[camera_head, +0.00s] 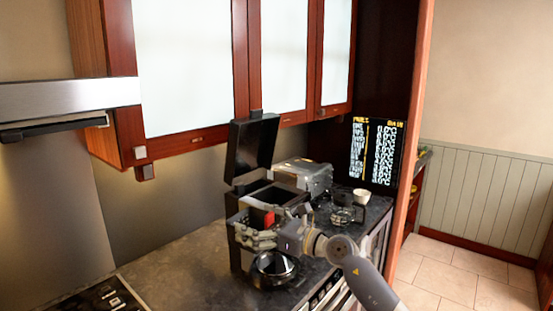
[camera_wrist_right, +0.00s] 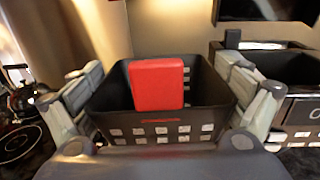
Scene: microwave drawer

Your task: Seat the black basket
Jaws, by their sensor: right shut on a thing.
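The black basket (camera_wrist_right: 208,92) is a dark box with square holes along its near wall. A red block-shaped part (camera_wrist_right: 157,84) stands at its near side; red also shows in the head view (camera_head: 268,216). My right gripper (camera_wrist_right: 160,92) has one finger along each side of the basket and is shut on it. In the head view the right gripper (camera_head: 262,236) is in front of the black machine (camera_head: 291,194), whose tall lid (camera_head: 252,148) stands open. The gripper hides much of the basket there. In the wrist view the machine's open top (camera_wrist_right: 262,64) is right of the basket, apart from it. My left gripper is not in view.
A grey appliance (camera_head: 306,176), a white cup (camera_head: 361,196) and a glass vessel (camera_head: 346,211) are on the counter behind and to the right. Bare counter (camera_head: 185,270) lies to the left. Cabinets (camera_head: 185,70) hang above.

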